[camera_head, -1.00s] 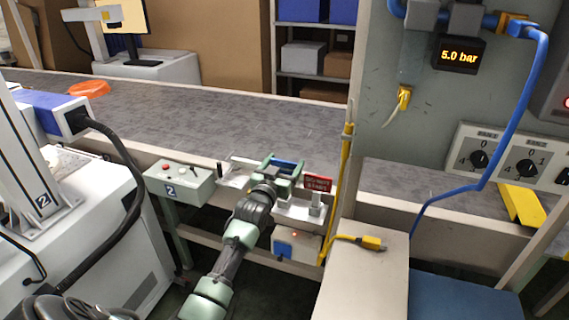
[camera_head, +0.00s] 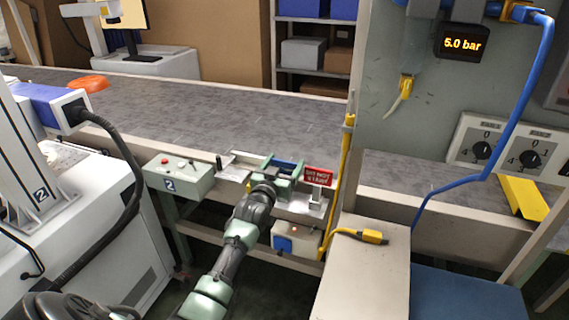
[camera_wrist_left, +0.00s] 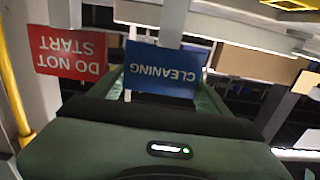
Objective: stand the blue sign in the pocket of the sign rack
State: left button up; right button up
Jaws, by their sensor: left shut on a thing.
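My left gripper (camera_head: 285,170) is shut on the blue sign (camera_head: 288,162), just left of the red sign. In the left wrist view the blue sign (camera_wrist_left: 163,70) reads "CLEANING" upside down between my fingers. The red "DO NOT START" sign (camera_head: 318,176) stands on a pale grey post of the sign rack (camera_head: 314,197). It also shows left of the blue sign in the left wrist view (camera_wrist_left: 68,52). A second pale post (camera_wrist_left: 172,20) lines up with the blue sign there. I cannot tell whether the sign sits in a pocket. My right gripper is not in view.
A green control box (camera_head: 180,180) with buttons stands left of my left arm. A yellow upright (camera_head: 345,175) rises just right of the rack. A grey cabinet with a yellow plug (camera_head: 372,237) is at the front right. The wide grey conveyor (camera_head: 215,115) runs behind.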

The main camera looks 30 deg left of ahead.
pick_arm(q)
jog(key=shift+f, duration=0.15)
jog(key=o, duration=2)
jog(key=shift+c, duration=0.2)
jog(key=v, duration=0.8)
jog(key=shift+w, duration=0.1)
